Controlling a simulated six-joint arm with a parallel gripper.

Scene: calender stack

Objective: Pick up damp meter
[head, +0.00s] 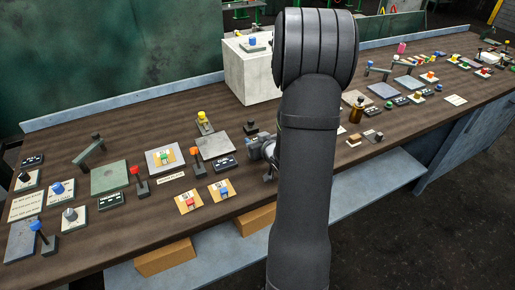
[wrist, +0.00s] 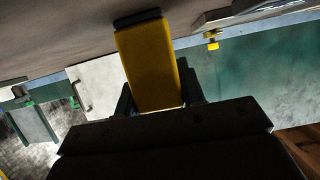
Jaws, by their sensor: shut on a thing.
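A yellow bar-shaped thing with a black end, which I take to be the damp meter (wrist: 150,62), is in the middle of the wrist view. My gripper (wrist: 158,98) is shut on it, with one dark finger on each side of its lower part. The black end points away from my gripper, toward the brown surface at the top of the wrist view. I cannot tell whether that end touches the surface. In the head view my dark arm hides the meter and most of my gripper.
The long brown bench (head: 120,140) carries many small switches, levers and plates. A pale block (head: 250,77) stands at the back behind my arm. An amber bottle (head: 356,112) stands right of my arm. A grey shelf (head: 225,242) with cardboard boxes runs below the front edge.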

